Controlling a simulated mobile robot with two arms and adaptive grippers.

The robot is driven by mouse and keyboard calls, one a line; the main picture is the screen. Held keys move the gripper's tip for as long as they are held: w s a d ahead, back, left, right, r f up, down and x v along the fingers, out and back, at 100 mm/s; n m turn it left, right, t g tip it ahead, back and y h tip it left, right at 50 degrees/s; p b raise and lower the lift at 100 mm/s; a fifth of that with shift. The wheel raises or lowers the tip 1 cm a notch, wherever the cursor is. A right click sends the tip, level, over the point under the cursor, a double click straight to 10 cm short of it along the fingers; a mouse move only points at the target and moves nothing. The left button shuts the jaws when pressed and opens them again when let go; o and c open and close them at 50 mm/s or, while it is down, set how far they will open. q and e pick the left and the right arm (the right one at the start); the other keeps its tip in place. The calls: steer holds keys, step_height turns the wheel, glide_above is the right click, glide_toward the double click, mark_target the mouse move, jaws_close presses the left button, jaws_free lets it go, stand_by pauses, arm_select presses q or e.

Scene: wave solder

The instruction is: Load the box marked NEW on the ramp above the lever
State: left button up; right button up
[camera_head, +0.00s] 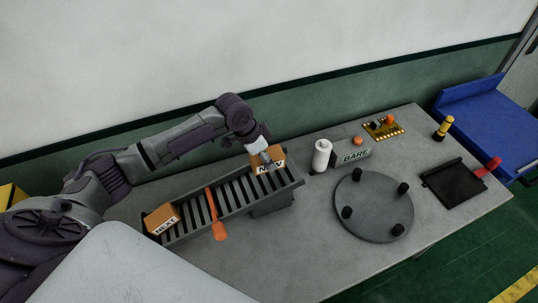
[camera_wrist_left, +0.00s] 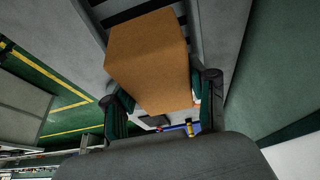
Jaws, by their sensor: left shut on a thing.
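The box marked NEW (camera_head: 270,164) is brown with a white label, at the upper right end of the slatted ramp (camera_head: 238,195). My left gripper (camera_head: 264,150) is shut on it from above. In the left wrist view the box (camera_wrist_left: 149,60) sits between the two fingers (camera_wrist_left: 160,95), with the ramp's dark slats just beyond it. I cannot tell whether it touches the slats. The orange lever (camera_head: 214,214) crosses the ramp, between the NEW box and a brown box marked NEXT (camera_head: 162,219) at the lower left end. My right gripper is not in view.
On the grey table (camera_head: 285,245), right of the ramp, stand a white cylinder (camera_head: 321,155), a block marked BARE (camera_head: 352,157), a round plate with black posts (camera_head: 374,208) and a black tray (camera_head: 453,186). A yellow-gold board (camera_head: 384,130) lies behind. The front middle is clear.

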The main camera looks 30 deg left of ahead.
mark_target(265, 168)
arm_select(q)
steer(key=shift+s+r, duration=0.15)
steer(key=shift+r, duration=0.05)
steer(key=shift+s+r, duration=0.4)
steer(key=shift+s, duration=0.45)
steer(key=shift+w, duration=0.1)
steer(key=shift+w+f, duration=0.1)
steer(key=shift+w, duration=0.1)
steer(key=shift+f, duration=1.35)
steer(key=shift+f+b, duration=0.4)
steer(key=shift+b, duration=0.05)
steer(key=shift+f, duration=0.75)
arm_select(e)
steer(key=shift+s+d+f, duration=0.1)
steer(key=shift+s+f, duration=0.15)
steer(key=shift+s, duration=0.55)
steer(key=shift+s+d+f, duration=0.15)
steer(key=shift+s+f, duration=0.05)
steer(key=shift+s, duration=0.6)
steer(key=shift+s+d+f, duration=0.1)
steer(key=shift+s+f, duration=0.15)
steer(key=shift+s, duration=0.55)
